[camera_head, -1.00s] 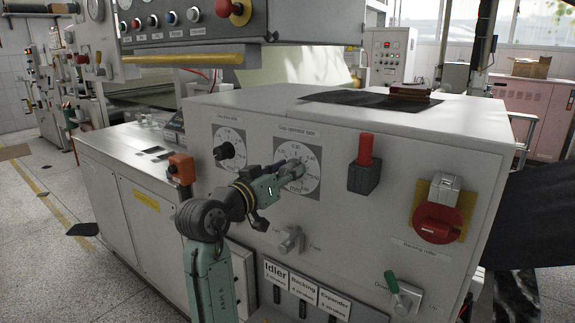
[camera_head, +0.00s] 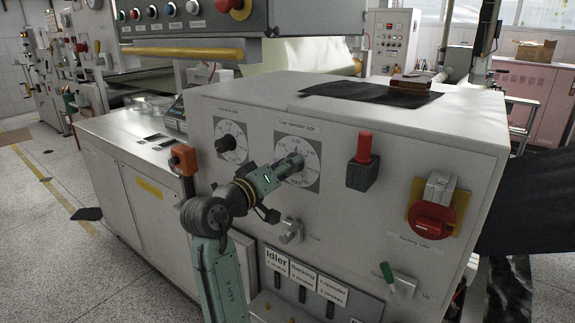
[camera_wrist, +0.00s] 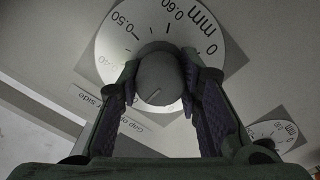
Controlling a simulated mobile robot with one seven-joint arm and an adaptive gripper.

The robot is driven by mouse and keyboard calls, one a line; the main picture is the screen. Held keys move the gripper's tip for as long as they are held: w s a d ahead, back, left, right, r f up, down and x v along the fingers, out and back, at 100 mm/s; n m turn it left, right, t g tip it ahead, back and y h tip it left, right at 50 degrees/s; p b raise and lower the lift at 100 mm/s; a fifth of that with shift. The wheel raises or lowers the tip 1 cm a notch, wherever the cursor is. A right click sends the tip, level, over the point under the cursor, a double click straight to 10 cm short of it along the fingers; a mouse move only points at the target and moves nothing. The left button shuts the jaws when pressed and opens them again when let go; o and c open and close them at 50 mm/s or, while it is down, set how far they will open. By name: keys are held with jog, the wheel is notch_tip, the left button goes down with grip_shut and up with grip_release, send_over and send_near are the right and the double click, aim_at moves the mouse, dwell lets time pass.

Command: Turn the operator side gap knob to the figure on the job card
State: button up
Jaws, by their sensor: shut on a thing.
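The operator side gap knob is a grey round knob (camera_wrist: 160,76) with a short pale line on its face, seen in the wrist view. It sits at the centre of a white dial (camera_wrist: 150,32) marked in mm; 0.50, 0.60 and 0 are readable. The pale line points to the lower left in that view. My gripper (camera_wrist: 159,72) is shut on the knob, one finger on each side. In the head view my gripper (camera_head: 295,164) covers the knob, in front of the right-hand dial (camera_head: 313,160). I cannot make out a job card.
A second gap dial with a black knob (camera_head: 226,144) is to the left. A grey lever knob (camera_head: 291,232) is below, and a red-topped handle (camera_head: 363,160) and red rotary switch (camera_head: 434,218) are to the right. An orange box (camera_head: 183,160) stands by my arm.

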jog(key=o, duration=1.2)
jog(key=shift+a, duration=0.1)
jog(key=v, duration=1.2)
